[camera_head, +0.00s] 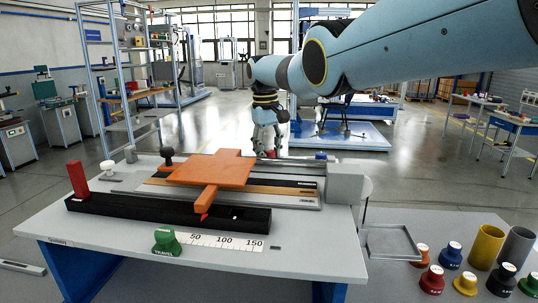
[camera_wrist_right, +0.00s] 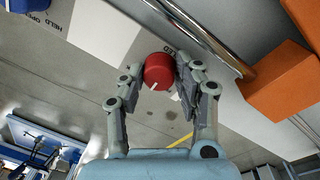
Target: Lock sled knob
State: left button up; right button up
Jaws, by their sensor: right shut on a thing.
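The orange sled (camera_head: 212,168) lies flat on its rails on the grey bench (camera_head: 105,232), its front arm reaching over the black bar (camera_head: 165,209) toward the white scale (camera_head: 215,243). A round red knob (camera_head: 271,154) sits at the bench's far edge. My right gripper (camera_head: 267,143) is shut on it from beyond that edge. In the right wrist view the red knob (camera_wrist_right: 158,70) is between the two fingers of my right gripper (camera_wrist_right: 160,80). A white line marks its face, and a partly covered label is beside it. My left gripper is not in view.
A blue knob (camera_head: 320,155) is to the right of the red one. A green knob (camera_head: 166,241) is at the bench's front, a red post (camera_head: 77,179) at its left. Several coloured weights, including a yellow cylinder (camera_head: 487,246), stand at lower right near an empty tray (camera_head: 391,242).

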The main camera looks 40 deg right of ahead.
jog(key=m+b, duration=0.1)
jog(key=m, duration=0.1)
jog(key=m+b, duration=0.2)
jog(key=shift+f+m, duration=0.2)
jog(key=shift+m, duration=0.1)
jog(key=m+b, duration=0.3)
jog(key=shift+r+m+g+b, duration=0.1)
jog(key=shift+m+g+b, duration=0.2)
jog(key=shift+m+b, duration=0.65)
jog(key=o, duration=1.1)
jog(key=shift+o, duration=0.2)
jog(key=shift+r, duration=0.1)
